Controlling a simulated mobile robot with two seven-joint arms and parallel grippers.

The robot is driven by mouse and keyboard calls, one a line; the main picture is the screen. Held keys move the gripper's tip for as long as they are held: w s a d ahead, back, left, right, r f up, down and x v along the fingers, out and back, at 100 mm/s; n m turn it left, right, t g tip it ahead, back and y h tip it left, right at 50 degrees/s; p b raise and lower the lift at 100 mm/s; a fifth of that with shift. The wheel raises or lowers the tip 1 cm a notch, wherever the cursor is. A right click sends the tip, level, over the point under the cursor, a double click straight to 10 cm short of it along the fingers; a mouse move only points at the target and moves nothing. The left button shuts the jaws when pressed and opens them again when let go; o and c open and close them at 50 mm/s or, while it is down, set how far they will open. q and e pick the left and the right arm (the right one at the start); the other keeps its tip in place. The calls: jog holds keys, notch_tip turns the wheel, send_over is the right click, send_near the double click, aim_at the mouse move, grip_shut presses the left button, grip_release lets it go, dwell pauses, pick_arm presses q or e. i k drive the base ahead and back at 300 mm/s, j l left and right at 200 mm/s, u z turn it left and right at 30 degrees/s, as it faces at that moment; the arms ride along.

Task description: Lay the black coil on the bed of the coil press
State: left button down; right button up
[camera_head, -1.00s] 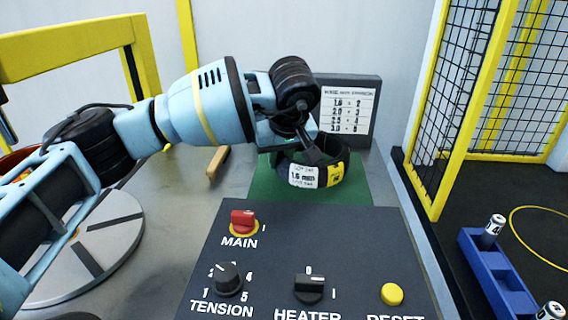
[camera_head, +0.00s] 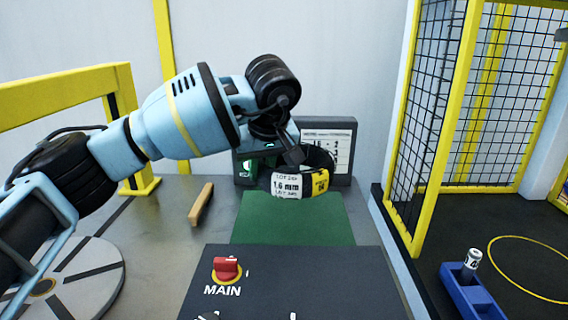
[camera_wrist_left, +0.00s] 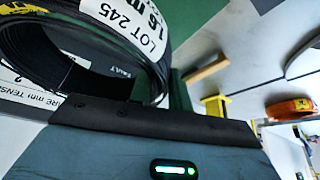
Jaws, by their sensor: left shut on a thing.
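The black coil (camera_head: 318,160) hangs from my left gripper (camera_head: 291,153), above the far end of the green mat (camera_head: 292,222). It carries a white label reading 1.6 mm and a yellow tag. My left gripper is shut on the coil's rim. In the left wrist view the coil (camera_wrist_left: 48,48) fills the upper left, with LOT 245 on its label. A round grey plate (camera_head: 98,285) with dark slots lies at the lower left, partly behind my arm. I cannot tell which part is the press bed. My right gripper is not in view.
A control panel (camera_head: 310,275) with a red MAIN switch is in front. A sign board (camera_head: 343,145) stands behind the coil. A wooden-coloured bar (camera_head: 201,204) lies left of the mat. A yellow frame (camera_head: 60,90) stands left, a mesh cage (camera_head: 430,120) right.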

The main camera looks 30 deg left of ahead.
aim_at(535, 264)
jog(key=k+l, duration=0.25)
jog(key=l, duration=0.15)
jog(key=k+l, duration=0.25)
jog(key=l, duration=0.2)
jog(key=k+l, duration=0.25)
jog(key=l, duration=0.15)
jog(key=k+l, duration=0.25)
jog(key=l, duration=0.15)
